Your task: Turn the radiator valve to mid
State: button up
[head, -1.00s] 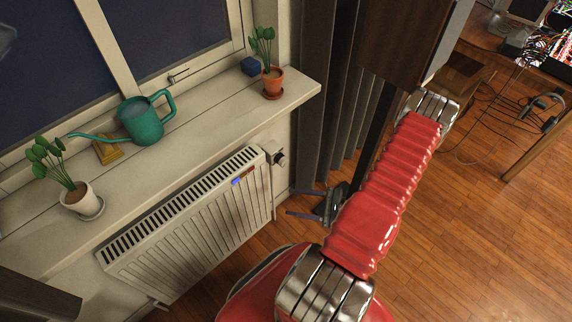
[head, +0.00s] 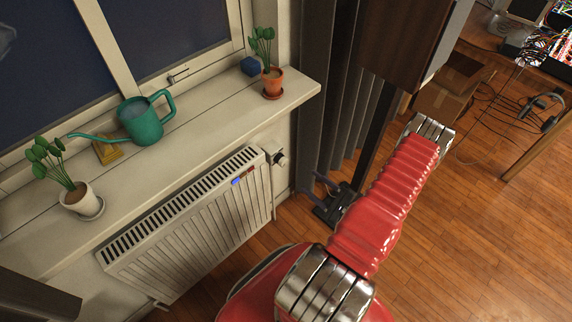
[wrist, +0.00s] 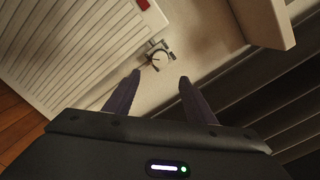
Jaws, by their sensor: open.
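The radiator valve (head: 281,159) is a small pale knob with a dark part at the right end of the white radiator (head: 190,225), by the wall under the sill. In the wrist view the valve (wrist: 158,56) shows just beyond my fingertips, roughly midway between them. My gripper (head: 308,182) is open and empty, below and right of the valve in the head view. Its two dark fingers (wrist: 160,77) are spread apart and do not appear to touch the valve. The valve's setting marks are too small to read.
The window sill (head: 215,112) overhangs the radiator and bears a green watering can (head: 142,122) and two potted plants, one in a terracotta pot (head: 272,82). A dark curtain (head: 318,90) hangs right of the valve. Open wooden floor (head: 450,240) lies to the right.

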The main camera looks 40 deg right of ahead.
aim_at(285, 163)
jog(key=shift+w+a, duration=0.15)
jog(key=shift+w, duration=2.15)
jog(key=shift+w+a, duration=0.2)
jog(key=shift+w, duration=2.05)
jog(key=shift+w+a, duration=0.15)
jog(key=shift+w, duration=2.15)
jog(key=shift+c, duration=0.4)
jog(key=c, duration=0.9)
jog(key=shift+a, duration=0.15)
jog(key=shift+c, duration=0.3)
